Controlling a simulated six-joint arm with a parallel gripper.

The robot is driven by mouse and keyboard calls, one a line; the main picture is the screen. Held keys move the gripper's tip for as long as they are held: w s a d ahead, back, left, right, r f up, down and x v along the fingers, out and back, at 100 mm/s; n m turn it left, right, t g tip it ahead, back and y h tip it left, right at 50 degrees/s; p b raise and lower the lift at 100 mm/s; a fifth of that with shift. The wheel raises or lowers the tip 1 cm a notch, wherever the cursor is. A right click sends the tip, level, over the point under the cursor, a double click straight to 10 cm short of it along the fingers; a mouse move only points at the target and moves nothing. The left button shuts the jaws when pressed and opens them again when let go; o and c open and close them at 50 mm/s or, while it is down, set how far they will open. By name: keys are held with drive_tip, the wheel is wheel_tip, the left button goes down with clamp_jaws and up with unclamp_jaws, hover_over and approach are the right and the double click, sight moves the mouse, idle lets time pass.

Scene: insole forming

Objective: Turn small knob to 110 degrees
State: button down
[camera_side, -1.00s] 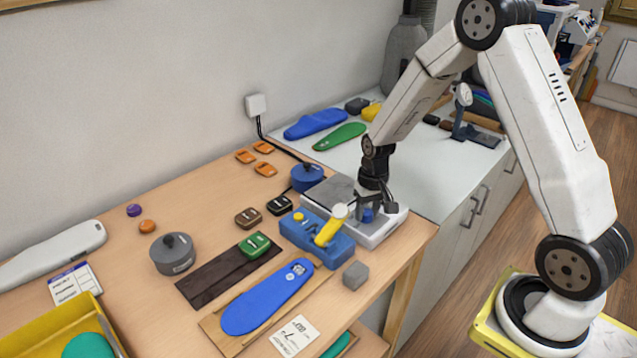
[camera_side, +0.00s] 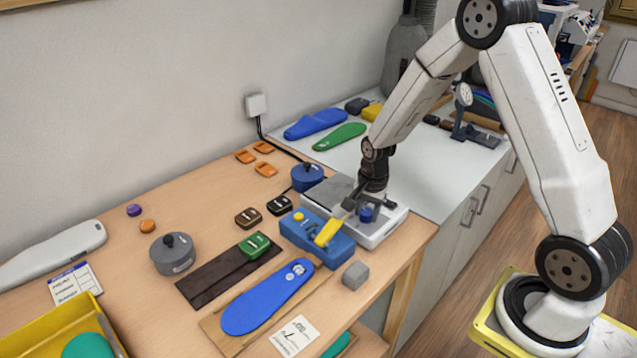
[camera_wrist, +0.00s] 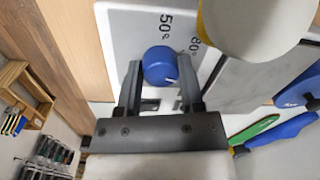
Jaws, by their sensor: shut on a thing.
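The small blue knob (camera_side: 366,214) stands on the front of a white-edged device (camera_side: 385,233) with a grey top plate. In the wrist view the knob (camera_wrist: 160,66) sits between my two fingers, beside printed marks "50°" and "80°" (camera_wrist: 195,44). A small pale mark shows at its lower right edge; the exact angle cannot be read. My gripper (camera_wrist: 160,85) is shut on the knob, with one finger on each side. In the side view my gripper (camera_side: 360,203) comes down from above and partly hides the device.
A grey cube (camera_side: 355,275) and a blue insole (camera_side: 268,298) lie nearer the front. A blue pot (camera_side: 307,177) stands behind.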

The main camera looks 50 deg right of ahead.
sight(368, 213)
drive_tip(key=shift+w+r+m, duration=0.1)
drive_tip(key=shift+w+m, duration=0.05)
drive_tip(key=shift+m, duration=0.85)
drive_tip(key=shift+c, duration=1.2)
unclamp_jaws()
drive_tip(key=shift+r, duration=0.1)
drive_tip(key=shift+s+r, duration=0.15)
drive_tip(key=shift+r, duration=1.75)
drive_tip(key=shift+s+r, duration=0.15)
drive_tip(key=shift+r, duration=1.7)
